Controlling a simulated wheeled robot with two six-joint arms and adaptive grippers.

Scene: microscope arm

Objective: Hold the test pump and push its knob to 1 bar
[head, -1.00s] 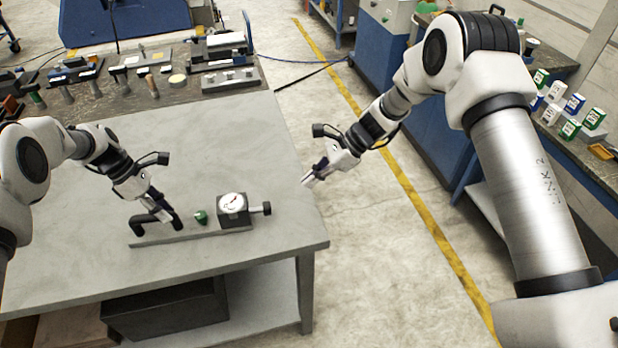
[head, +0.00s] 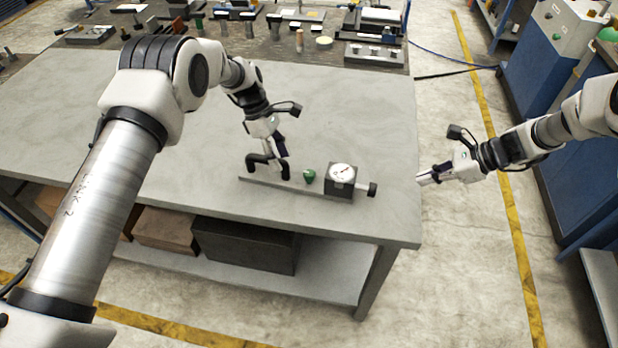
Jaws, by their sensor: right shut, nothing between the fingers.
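The test pump is a flat grey bar (head: 312,188) lying on the grey workbench near its front right corner. It has a black arched handle (head: 251,161) at its left, a green knob (head: 309,176) in the middle, a dark block with a white round gauge (head: 342,172), and a black end knob (head: 372,190) at the right. My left gripper (head: 268,158) is at the handle, its fingers against the dark arch; their closure is hard to make out. My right gripper (head: 420,180) is shut and empty, off the bench's right edge, pointing left towards the end knob, apart from it. The gauge reading is too small to tell.
The grey bench top (head: 190,150) is clear around the pump. Tools and fixtures stand along a dark surface (head: 275,55) at the back. A dark box (head: 245,245) sits on the lower shelf. Open floor and a blue cabinet (head: 545,70) lie to the right.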

